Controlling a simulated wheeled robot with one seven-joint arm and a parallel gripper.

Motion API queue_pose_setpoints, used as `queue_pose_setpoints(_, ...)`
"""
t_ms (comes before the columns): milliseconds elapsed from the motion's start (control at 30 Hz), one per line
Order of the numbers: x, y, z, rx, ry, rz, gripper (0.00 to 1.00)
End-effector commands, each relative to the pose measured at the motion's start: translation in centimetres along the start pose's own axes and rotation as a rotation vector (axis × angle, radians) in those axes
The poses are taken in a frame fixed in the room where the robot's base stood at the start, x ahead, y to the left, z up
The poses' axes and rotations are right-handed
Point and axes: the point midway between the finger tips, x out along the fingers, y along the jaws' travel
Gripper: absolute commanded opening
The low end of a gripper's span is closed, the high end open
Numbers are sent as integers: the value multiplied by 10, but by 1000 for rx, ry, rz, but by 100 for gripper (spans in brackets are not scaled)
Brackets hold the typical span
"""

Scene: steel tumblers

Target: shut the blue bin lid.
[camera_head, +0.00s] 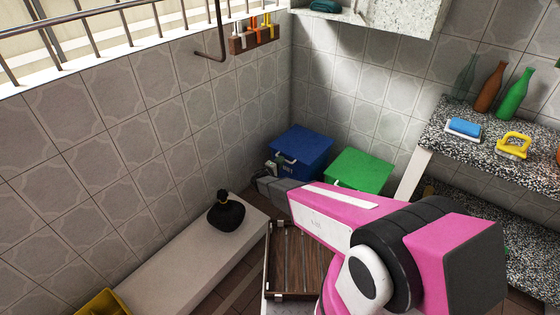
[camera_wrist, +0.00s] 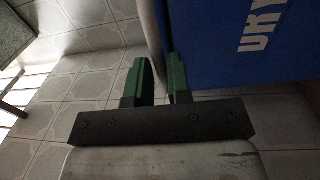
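The blue bin (camera_head: 312,165) stands in the far corner, left of a green bin. Its blue lid (camera_head: 303,141) shows as a broad panel over the bin; I cannot tell whether a gap remains under it. A pale handle (camera_head: 285,158) is at its front left edge. My gripper (camera_head: 272,167) is at the bin's left front, partly hidden by my pink arm. In the wrist view my gripper (camera_wrist: 160,78) is open, with a gap between its green fingertips and nothing held. A blue bin wall with white lettering (camera_wrist: 285,75) is close at right.
The green bin (camera_head: 358,171) is just right of the blue one. A pale bench (camera_head: 180,262) with a black vase (camera_head: 226,213) runs along the left wall. A slatted wooden piece (camera_head: 298,270) is below my arm. A speckled counter (camera_head: 470,145) with bottles stands at right.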

Motion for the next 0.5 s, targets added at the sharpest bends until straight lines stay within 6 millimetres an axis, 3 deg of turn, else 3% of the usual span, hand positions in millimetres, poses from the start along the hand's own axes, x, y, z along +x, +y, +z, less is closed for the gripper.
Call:
queue_pose_setpoints(333,-1,0,0,-1,2,0,38)
queue_pose_setpoints(500,-15,1,0,-1,4,0,38)
